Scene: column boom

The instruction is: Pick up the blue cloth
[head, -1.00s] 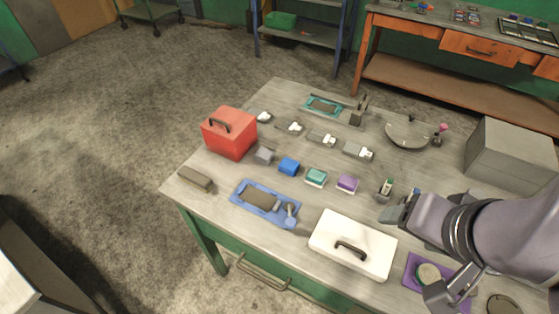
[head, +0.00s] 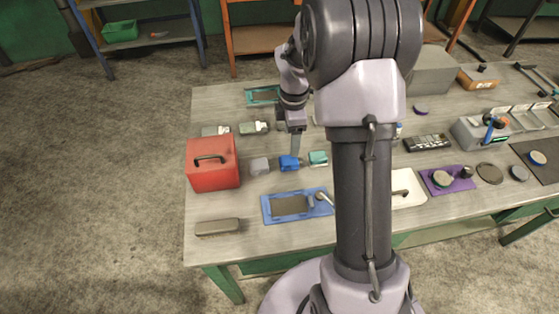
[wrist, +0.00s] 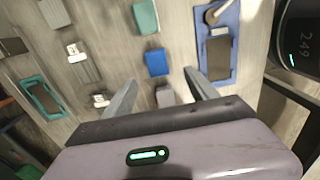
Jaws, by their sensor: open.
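The blue cloth (head: 287,163) is a small folded block lying on the workbench, between a grey cloth and a teal one. My gripper (head: 295,147) points down over it, and a fingertip overlaps its upper edge in the head view. In the wrist view the blue cloth (wrist: 157,63) shows just beyond the fingertips of my open gripper (wrist: 160,78), roughly centred between them. The jaws are empty. I cannot tell the exact height of the fingertips above the cloth.
The grey cloth (head: 259,166) and the teal cloth (head: 318,158) flank the blue one closely. A red box (head: 213,176) with a handle stands at left. A blue tray (head: 270,209) lies in front. Grey blocks with white tops (head: 254,128) lie behind.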

